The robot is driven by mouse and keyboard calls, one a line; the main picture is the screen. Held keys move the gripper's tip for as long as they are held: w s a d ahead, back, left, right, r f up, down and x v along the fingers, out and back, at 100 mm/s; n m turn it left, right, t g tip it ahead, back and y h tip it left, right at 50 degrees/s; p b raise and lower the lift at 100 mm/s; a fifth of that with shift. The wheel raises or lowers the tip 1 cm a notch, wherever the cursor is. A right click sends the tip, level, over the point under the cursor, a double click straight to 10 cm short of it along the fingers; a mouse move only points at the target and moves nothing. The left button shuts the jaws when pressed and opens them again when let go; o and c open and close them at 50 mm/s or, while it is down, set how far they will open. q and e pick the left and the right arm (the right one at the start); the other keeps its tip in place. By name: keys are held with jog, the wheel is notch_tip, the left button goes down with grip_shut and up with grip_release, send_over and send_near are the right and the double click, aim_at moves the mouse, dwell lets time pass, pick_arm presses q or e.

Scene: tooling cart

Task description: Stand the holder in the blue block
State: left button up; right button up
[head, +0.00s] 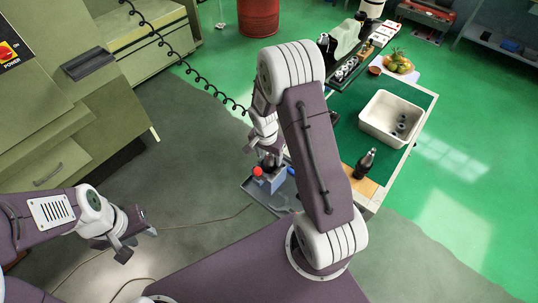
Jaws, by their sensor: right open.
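A grey-blue block (274,184) stands in a shallow grey tray (256,193) at the cart's near left corner. A small dark piece, which looks like the holder (268,163), shows at the top of the block, below my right gripper. How deep it sits is too small to tell. My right gripper (265,149) is open, pointing down just above or around that piece; its own arm partly hides the area. My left gripper (136,245) is open and empty, low at the left, away from the cart.
A red ball-shaped knob (257,171) and a small blue item (291,170) are beside the block. A black bottle-like object (365,163) stands on a wooden patch. A white bin (391,117), fruit (398,62) and several small holders (347,68) are further back.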

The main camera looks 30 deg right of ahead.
jog(key=shift+r, duration=0.4)
jog(key=r, duration=0.2)
jog(key=r+b, duration=0.1)
jog(key=r, duration=0.2)
jog(key=a+r, duration=0.1)
jog(key=r, duration=0.2)
jog(key=shift+s+r+b, duration=0.2)
jog(key=shift+s+b, duration=0.1)
